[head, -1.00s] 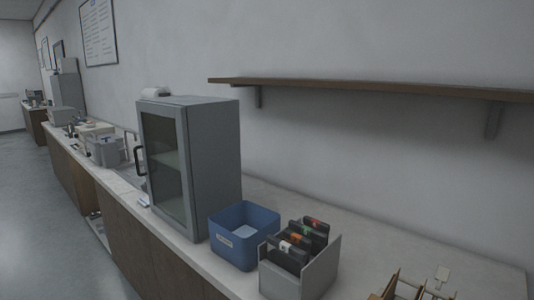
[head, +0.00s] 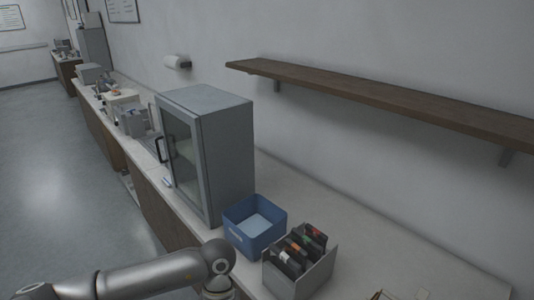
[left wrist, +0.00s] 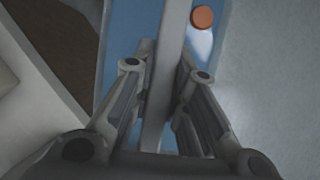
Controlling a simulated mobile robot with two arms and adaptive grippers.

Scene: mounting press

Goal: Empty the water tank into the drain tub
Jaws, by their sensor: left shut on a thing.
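The blue drain tub (head: 255,226) stands on the counter right of the grey glass-door cabinet, with a pale label on its front. In the left wrist view my left gripper (left wrist: 163,85) is shut on a grey bar, which looks like the handle of the water tank (left wrist: 120,28). Under the bar is a blue body with a round orange cap. How full the tank is cannot be told. My right gripper is not in view.
A grey rack (head: 298,262) with dark, colour-tagged items stands just right of the tub. The grey cabinet (head: 207,155) stands close on its left. A wooden shelf (head: 380,100) runs along the wall above. The counter behind the tub and rack is clear.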

